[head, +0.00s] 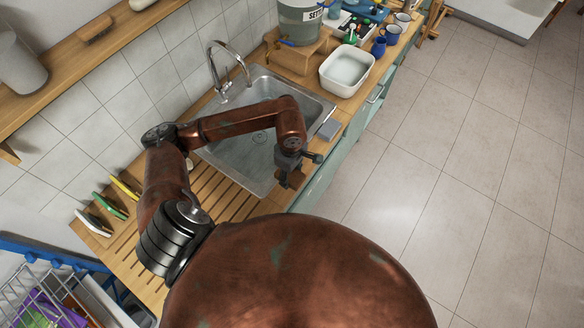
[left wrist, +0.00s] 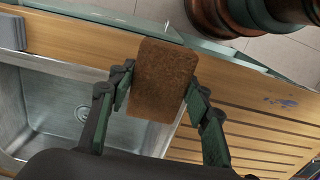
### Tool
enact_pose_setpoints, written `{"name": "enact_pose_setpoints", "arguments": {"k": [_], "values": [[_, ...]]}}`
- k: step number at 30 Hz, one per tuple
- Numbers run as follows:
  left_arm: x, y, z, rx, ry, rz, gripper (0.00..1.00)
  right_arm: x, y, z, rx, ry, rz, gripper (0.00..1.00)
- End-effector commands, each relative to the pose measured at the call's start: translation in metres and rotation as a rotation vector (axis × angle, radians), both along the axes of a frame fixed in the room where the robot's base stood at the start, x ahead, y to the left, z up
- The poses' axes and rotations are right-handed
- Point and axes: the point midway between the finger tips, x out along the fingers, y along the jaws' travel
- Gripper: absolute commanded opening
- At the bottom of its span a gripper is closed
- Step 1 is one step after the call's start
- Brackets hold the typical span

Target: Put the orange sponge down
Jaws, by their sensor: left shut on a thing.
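The orange sponge, a brownish-orange block (left wrist: 163,80), is between the two fingers of my left gripper (left wrist: 158,86) in the left wrist view. The gripper is shut on it. In the head view my left gripper (head: 289,165) hangs over the near right corner of the sink (head: 232,150), by the counter's front edge. The sponge shows there only as a small brown patch (head: 292,180) below the fingers. In the left wrist view it overlaps the wooden front strip of the counter; its height above the counter is hard to tell. My right gripper is not in view.
The slatted drainboard (head: 232,201) beside the sink has free room. Several coloured items stand at its left end. A grey block (head: 329,130) lies on the sink's right rim. A white basin (head: 346,72), a large container (head: 299,24) and mugs stand beyond. The tap (head: 226,72) rises behind the sink.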

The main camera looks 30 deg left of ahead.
Motion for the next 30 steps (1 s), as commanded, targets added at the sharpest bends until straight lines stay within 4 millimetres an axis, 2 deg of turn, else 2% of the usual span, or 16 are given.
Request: {"name": "enact_pose_setpoints", "arguments": {"k": [1, 3, 10, 17, 24, 30], "values": [[0.012, 0.002, -0.003, -0.002, 0.002, 0.003, 0.22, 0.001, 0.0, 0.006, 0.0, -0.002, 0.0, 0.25], [0.023, 0.005, -0.018, -0.003, 0.004, 0.002, 0.22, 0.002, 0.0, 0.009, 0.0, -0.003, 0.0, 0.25], [0.049, 0.013, -0.052, -0.002, 0.001, 0.001, 0.22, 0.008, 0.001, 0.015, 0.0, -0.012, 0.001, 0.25], [0.06, 0.018, -0.068, -0.002, 0.003, 0.002, 0.22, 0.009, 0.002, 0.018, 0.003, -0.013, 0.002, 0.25], [0.058, 0.018, -0.094, -0.002, 0.001, 0.002, 0.22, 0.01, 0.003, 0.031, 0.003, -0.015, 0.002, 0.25], [0.059, 0.019, -0.096, 0.0, 0.0, 0.002, 0.22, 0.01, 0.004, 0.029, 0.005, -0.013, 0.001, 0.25]]}}
